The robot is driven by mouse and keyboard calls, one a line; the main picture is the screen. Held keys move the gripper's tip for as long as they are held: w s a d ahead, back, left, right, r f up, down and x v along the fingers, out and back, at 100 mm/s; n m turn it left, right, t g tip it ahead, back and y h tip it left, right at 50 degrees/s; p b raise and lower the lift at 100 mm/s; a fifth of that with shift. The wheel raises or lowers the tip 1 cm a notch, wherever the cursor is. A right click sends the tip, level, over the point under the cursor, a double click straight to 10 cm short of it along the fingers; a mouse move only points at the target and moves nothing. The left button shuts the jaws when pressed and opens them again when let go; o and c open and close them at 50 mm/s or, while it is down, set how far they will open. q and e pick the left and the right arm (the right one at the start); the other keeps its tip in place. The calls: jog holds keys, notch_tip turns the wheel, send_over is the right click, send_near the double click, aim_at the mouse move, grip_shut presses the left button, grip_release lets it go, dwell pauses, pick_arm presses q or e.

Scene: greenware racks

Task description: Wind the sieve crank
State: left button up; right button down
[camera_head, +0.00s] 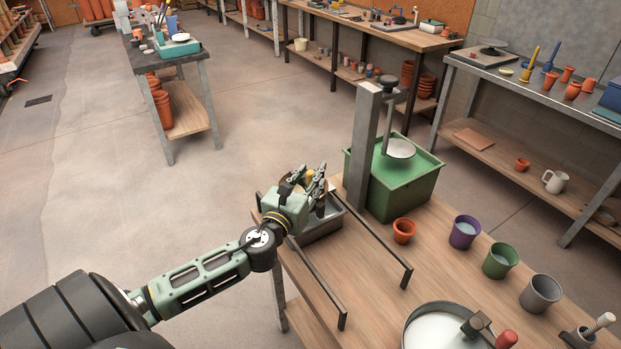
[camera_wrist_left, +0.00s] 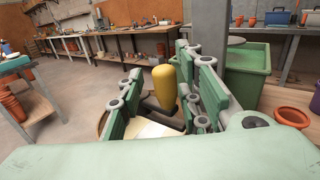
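My left gripper (camera_head: 306,184) is at the table's left edge, above a grey metal box. In the left wrist view its green fingers (camera_wrist_left: 160,92) stand apart on both sides of an upright yellow handle (camera_wrist_left: 164,88). I see no firm grip on it; the handle's lower end is partly hidden by the fingers. In the head view the yellow handle (camera_head: 309,175) shows only slightly between the fingers. My right gripper is out of view.
The metal box (camera_head: 322,230) is beside two dark rails (camera_head: 318,285). A green tub (camera_head: 410,188) and grey post (camera_head: 362,145) stand behind. A terracotta pot (camera_head: 404,231), purple cup (camera_head: 464,232), green cup (camera_head: 500,261) and grey cup (camera_head: 540,293) line the table.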

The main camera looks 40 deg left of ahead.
pick_arm(q)
jog(key=shift+d+f, duration=0.1)
jog(key=shift+s+d, duration=0.1)
jog(key=shift+s+f, duration=0.1)
jog(key=shift+s, duration=0.05)
jog(key=v, duration=1.1)
jog(key=shift+s, duration=0.3)
